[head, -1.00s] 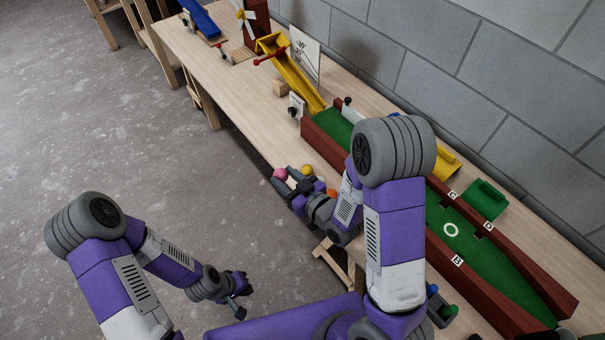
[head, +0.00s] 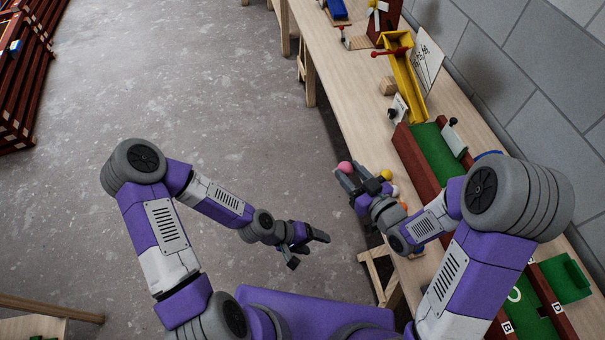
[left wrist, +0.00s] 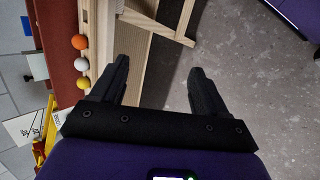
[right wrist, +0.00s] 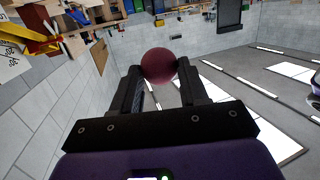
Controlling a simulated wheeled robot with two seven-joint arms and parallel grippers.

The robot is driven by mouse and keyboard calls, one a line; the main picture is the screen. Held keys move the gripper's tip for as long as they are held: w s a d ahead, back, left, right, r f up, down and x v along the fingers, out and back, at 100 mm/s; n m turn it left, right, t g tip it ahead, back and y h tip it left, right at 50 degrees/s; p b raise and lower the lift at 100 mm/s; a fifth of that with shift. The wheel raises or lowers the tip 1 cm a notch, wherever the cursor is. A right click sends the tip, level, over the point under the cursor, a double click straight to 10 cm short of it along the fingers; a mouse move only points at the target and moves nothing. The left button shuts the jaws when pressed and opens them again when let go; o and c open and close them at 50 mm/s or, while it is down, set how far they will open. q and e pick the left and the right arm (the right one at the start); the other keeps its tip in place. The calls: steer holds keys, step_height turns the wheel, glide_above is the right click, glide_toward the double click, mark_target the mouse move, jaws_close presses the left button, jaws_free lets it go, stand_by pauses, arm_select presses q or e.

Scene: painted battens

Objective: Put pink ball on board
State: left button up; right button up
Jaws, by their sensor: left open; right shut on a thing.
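The pink ball (head: 344,168) sits between the fingertips of my right gripper (head: 350,176), beside the bench's front edge in the head view. In the right wrist view the ball (right wrist: 159,65) is dark pink and held between both fingers. A green-floored board with dark red walls (head: 418,163) lies along the bench; my right arm hides its middle. My left gripper (head: 308,250) is open and empty over the floor, left of the bench. Its spread fingers show in the left wrist view (left wrist: 158,85).
Yellow (head: 386,175), white (head: 396,191) and orange (head: 403,206) balls line the bench's front edge, close to my right gripper.

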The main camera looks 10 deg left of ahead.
arm_select(q)
steer(key=w+r+n+t+h, duration=0.1)
steer(key=w+r, duration=0.2)
steer(key=r, duration=0.2)
steer(key=w+r+t+h, duration=0.1)
steer(key=w+r+t, duration=0.15)
steer(key=r, duration=0.35)
steer(key=t+h, duration=0.1)
steer(key=t, duration=0.1)
glide_toward(342, 170)
steer(key=shift+a+f+x, duration=0.1)
steer(key=shift+f+x, duration=0.05)
steer(key=shift+x, duration=1.7)
steer(key=shift+a+f+x, duration=0.1)
steer(key=shift+f+x, duration=0.05)
steer(key=shift+x, duration=1.65)
steer(key=shift+a+f+x, duration=0.1)
steer(key=shift+x, duration=1.75)
steer(key=shift+w, duration=0.1)
steer(key=c, duration=0.9)
steer(key=o, duration=0.9)
steer(key=shift+a, duration=0.1)
